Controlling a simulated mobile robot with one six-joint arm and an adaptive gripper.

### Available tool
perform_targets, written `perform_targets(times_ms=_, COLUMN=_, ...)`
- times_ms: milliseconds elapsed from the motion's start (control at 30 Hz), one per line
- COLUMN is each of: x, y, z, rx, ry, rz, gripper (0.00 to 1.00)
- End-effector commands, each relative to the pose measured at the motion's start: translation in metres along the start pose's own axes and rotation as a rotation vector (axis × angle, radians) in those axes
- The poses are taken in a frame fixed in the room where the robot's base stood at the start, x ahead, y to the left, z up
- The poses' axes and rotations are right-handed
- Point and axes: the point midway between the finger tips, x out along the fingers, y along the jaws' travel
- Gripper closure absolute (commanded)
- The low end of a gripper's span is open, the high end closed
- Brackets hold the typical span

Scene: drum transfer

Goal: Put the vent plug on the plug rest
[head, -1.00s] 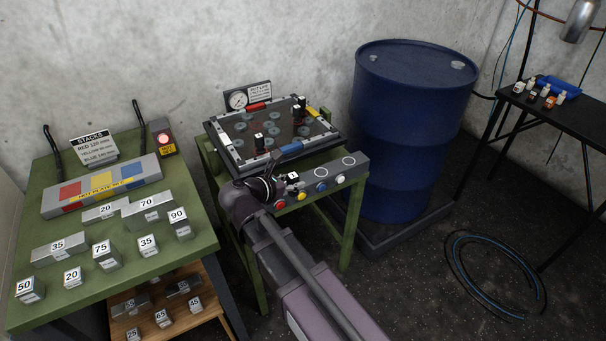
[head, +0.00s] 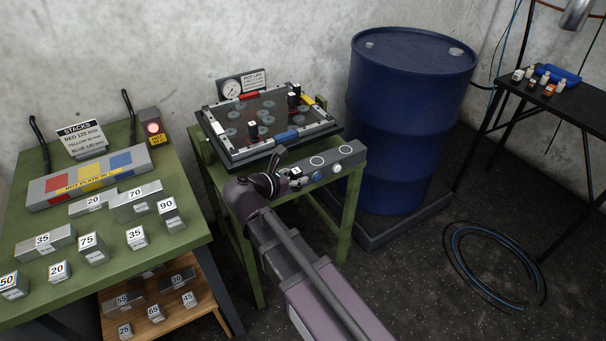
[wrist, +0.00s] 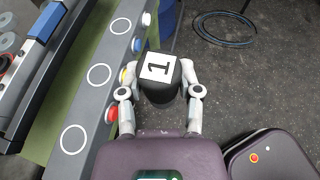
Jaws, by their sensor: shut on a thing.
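My gripper (wrist: 160,92) is shut on the vent plug (wrist: 158,94), a black cylinder with a white top marked 1. In the wrist view the plug is upright between the fingers, beside the outer edge of the plug rest, with floor behind it. The plug rest appears to be the grey bar (wrist: 72,108) with white ring marks and coloured buttons. Its visible rings are empty in the wrist view. In the head view my gripper (head: 284,180) is at the bar's left front, and the bar (head: 331,164) shows two empty rings. The plug's height above the bar is unclear.
A framed plate (head: 238,152) with discs and black knobs lies behind the bar. A blue drum (head: 405,125) stands to its right. A green table (head: 130,240) with numbered blocks is at left. A hose coil (head: 495,262) lies on the floor.

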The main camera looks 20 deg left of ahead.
Motion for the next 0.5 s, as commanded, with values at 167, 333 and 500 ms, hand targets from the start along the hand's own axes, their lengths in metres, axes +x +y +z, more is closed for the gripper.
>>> perform_targets(times_ms=167, x=0.0133, y=-0.0056, z=-0.0151, rx=0.001, ry=-0.001, rz=0.0, gripper=1.0)
perform_targets(times_ms=333, x=0.0153, y=-0.0066, z=-0.0158, rx=0.001, ry=-0.001, rz=0.001, gripper=1.0)
perform_targets(times_ms=500, x=0.0148, y=-0.0065, z=-0.0151, rx=0.0, ry=-0.001, rz=0.001, gripper=1.0)
